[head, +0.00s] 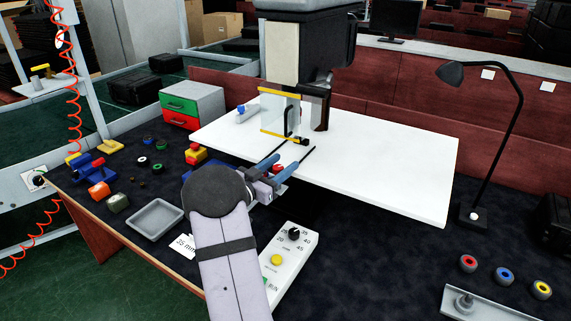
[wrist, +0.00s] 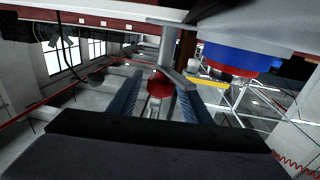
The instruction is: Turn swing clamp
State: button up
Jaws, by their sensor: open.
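My gripper (head: 279,163) reaches over the near edge of the white tabletop, its two blue-grey fingers spread apart. In the wrist view the gripper (wrist: 158,103) is open. A round red knob (wrist: 160,84) on a grey metal post and arm shows between the fingers, with visible gaps on both sides. This looks like the swing clamp's handle, but I cannot be sure. In the head view my gripper and arm largely hide that spot. No contact between fingers and knob is visible.
A machine with a clear guard (head: 280,112) edged in yellow stands just beyond my gripper. A yellow-red button box (head: 194,152) is to the left, a control box (head: 288,262) in front. A grey tray (head: 156,216) lies left. The white tabletop (head: 400,170) is clear at right.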

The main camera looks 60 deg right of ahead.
aim_at(274, 170)
jog(key=a, duration=0.3)
jog(key=a+b, duration=0.1)
jog(key=a, duration=0.1)
jog(key=shift+w, duration=0.3)
